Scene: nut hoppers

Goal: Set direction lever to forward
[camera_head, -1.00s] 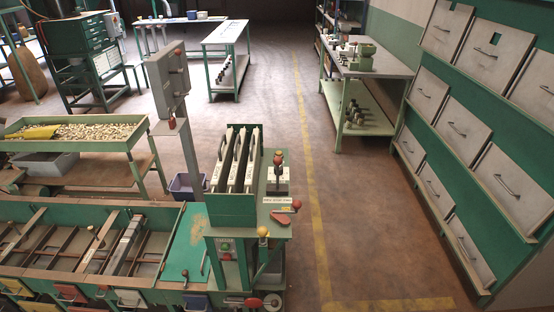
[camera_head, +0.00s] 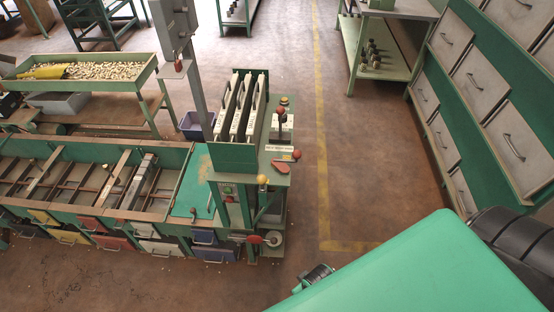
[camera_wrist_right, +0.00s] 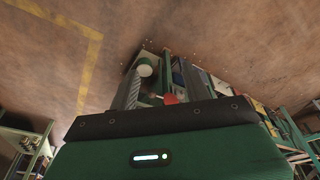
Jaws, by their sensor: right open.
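The machine stand carries several levers, and I cannot tell which is the direction lever. A red-knobbed upright lever (camera_head: 280,113) stands at its top back. A red-ended lever (camera_head: 296,154) lies by a small white label plate (camera_head: 279,148), with a red paddle handle (camera_head: 280,167) just in front. A yellow-knobbed lever (camera_head: 262,181) is at the front edge. A red handle (camera_head: 256,239) sits lower, beside a pale disc (camera_head: 272,239). My right gripper (camera_wrist_right: 163,90) is open; a red part (camera_wrist_right: 170,98) shows between its fingers, apparently farther off. My left gripper is not in view.
A long green trough (camera_head: 100,146) with coloured drawers extends left of the stand. A grey control box (camera_head: 174,24) rises on a post behind. Grey hatch panels (camera_head: 485,72) line the right wall. The floor (camera_head: 350,150) right of the stand is clear.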

